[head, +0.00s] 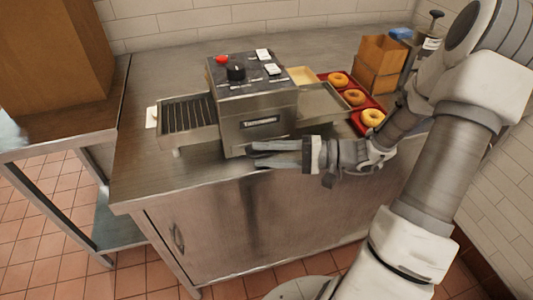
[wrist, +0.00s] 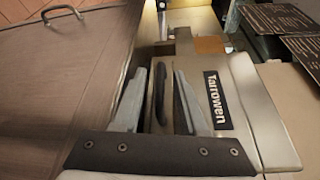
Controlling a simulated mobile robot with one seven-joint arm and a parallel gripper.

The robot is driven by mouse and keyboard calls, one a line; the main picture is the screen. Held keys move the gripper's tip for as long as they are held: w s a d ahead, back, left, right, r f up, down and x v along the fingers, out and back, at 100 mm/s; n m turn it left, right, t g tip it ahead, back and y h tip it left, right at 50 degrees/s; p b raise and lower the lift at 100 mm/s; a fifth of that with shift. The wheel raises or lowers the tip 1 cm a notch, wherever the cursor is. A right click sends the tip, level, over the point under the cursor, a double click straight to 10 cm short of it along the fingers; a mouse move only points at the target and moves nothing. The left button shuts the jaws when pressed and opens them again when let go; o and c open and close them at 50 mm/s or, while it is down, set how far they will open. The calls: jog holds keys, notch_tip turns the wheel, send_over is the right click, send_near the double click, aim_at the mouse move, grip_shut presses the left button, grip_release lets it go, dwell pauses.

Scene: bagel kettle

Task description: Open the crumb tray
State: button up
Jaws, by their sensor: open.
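The metal toaster (head: 255,120) stands on the steel counter, with a dark top and a label on its front. In the wrist view its front panel (wrist: 238,85) bears the label "Tarrowen". A dark bar-like handle (wrist: 160,92) shows low beside that front; it looks like the crumb tray's handle. The tray itself cannot be made out. My gripper (head: 254,153) lies low in front of the toaster, pointing left along it. In the wrist view my gripper (wrist: 158,80) is open, with one finger on each side of the dark handle. Whether either finger touches it cannot be told.
A wire conveyor rack (head: 186,115) sticks out left of the toaster and a metal chute (head: 322,103) right. A red tray (head: 362,131) with several bagels is farther right. The counter's front edge (head: 215,184) runs close below my gripper. The counter's left front (head: 140,180) is bare.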

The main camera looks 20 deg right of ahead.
grip_shut()
dwell(1.4)
